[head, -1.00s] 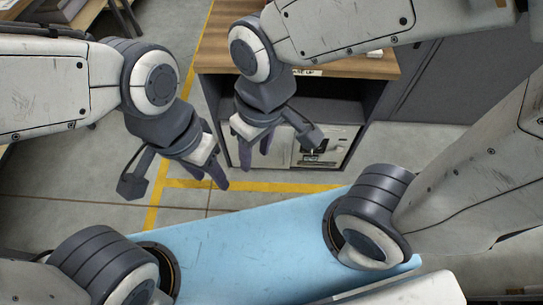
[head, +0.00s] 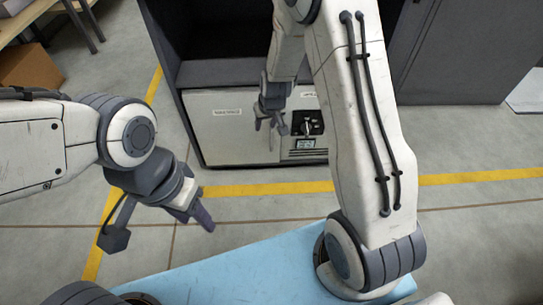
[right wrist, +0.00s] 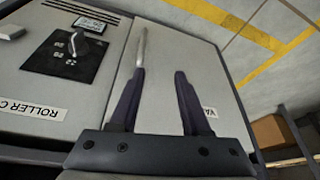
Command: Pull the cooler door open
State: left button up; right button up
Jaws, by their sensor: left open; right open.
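The light grey door panel (head: 222,135), with a small label, is in the lower part of a dark cabinet in the head view; it looks shut. It also fills the middle of the right wrist view (right wrist: 165,75). A slim metal bar handle (right wrist: 140,47) stands at its edge, just beyond the tip of one finger; I cannot tell if they touch. My right gripper (head: 268,122) is open in front of the door, near the handle, its fingers (right wrist: 159,72) pointing at the panel. My left gripper (head: 160,228) is open and empty, over the floor, away from the cabinet.
A control panel (head: 307,122) with a dial and small display sits beside the door, right of it in the head view. A dark open shelf is above. A cardboard box (head: 30,66) lies far left. The floor before the cabinet (head: 245,208) is clear, with yellow lines.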

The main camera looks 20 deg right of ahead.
jog(key=b, duration=0.2)
send_near(272, 140)
jog(key=f, duration=0.1)
jog(key=shift+m+h, duration=0.3)
jog(key=shift+m, duration=0.1)
jog(key=b+x, duration=0.1)
jog(key=x, duration=0.2)
jog(key=b+x, duration=0.2)
jog(key=x, duration=0.1)
jog(key=b+x, duration=0.1)
jog(key=x, duration=0.2)
jog(key=shift+w+a+f, duration=0.1)
jog(key=shift+w+a, duration=0.15)
jog(key=shift+a, duration=0.05)
jog(key=shift+w+f+b, duration=0.25)
jog(key=shift+f+b, duration=0.05)
jog(key=shift+f, duration=0.2)
pick_arm(q)
notch_tip(272, 140, down, 8)
jog(key=shift+f, duration=0.2)
pick_arm(e)
grip_shut()
